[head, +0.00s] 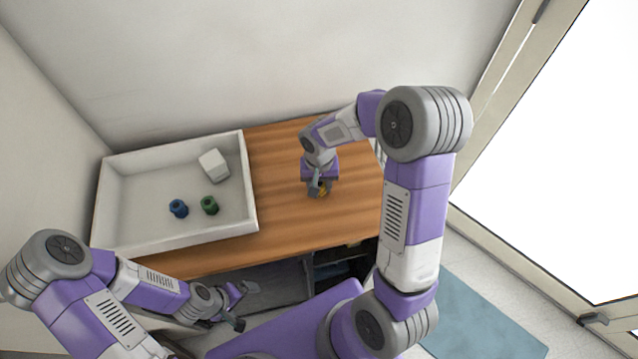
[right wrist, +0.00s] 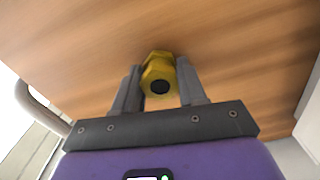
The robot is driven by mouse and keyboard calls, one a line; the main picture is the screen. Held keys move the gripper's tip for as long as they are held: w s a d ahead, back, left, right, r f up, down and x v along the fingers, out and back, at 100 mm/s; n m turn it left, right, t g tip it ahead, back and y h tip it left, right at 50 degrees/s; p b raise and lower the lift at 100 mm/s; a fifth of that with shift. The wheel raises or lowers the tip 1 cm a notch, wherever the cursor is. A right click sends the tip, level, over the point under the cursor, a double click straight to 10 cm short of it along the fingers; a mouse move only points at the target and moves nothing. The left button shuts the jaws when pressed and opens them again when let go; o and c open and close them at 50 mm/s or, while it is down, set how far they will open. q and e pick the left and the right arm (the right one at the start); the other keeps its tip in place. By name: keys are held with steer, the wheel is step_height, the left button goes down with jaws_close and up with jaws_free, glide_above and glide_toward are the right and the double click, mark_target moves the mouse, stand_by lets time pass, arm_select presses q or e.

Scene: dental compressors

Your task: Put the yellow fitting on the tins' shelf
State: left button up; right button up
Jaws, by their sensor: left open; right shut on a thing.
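The yellow fitting (right wrist: 158,72) is between the two fingers of my right gripper (right wrist: 158,88) in the right wrist view, with the wooden tabletop behind it. In the head view my right gripper (head: 319,190) is over the wooden table, right of the white tray, and only a small part of the yellow fitting (head: 323,191) shows. My right gripper is shut on it. My left gripper (head: 241,305) is open and empty in front of the table's front edge. Below the tabletop is a dark open shelf space (head: 335,262); no tins can be made out there.
A white tray (head: 250,190) on the table's left holds a blue fitting (head: 178,208), a green fitting (head: 209,205) and a white block (head: 213,165). The wooden tabletop (head: 285,215) is clear around my right gripper. Walls stand behind and left. A blue mat (head: 480,310) lies on the floor at right.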

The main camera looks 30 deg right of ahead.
steer(key=shift+r, duration=0.1)
steer(key=shift+f, duration=0.2)
steer(key=o, duration=1.2)
steer(key=shift+o, duration=0.2)
steer(key=shift+r, duration=0.1)
